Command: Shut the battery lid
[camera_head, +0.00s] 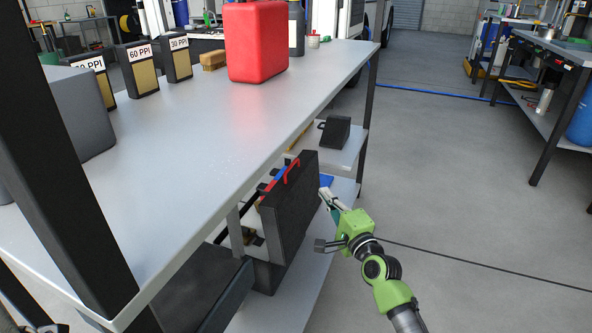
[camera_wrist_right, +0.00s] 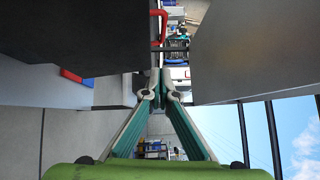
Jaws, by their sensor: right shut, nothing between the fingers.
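The battery lid (camera_head: 291,208) is a black panel that stands upright, open, at the right side of the black battery box (camera_head: 266,279) on the lower shelf. A red handle-like part (camera_head: 292,171) shows at its top edge, and red also shows in the right wrist view (camera_wrist_right: 163,27). The tabletop hides part of the box. My right gripper (camera_head: 325,193) is shut and empty, just right of the lid; I cannot tell whether it touches. In the right wrist view its fingertips (camera_wrist_right: 160,93) meet, with a dark panel at upper left.
The grey tabletop (camera_head: 190,140) overhangs the box closely. A red canister (camera_head: 256,45) and several PPI-labelled blocks stand on it. A small black object (camera_head: 335,132) sits on a shelf behind the lid. Open floor (camera_head: 470,200) lies to the right.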

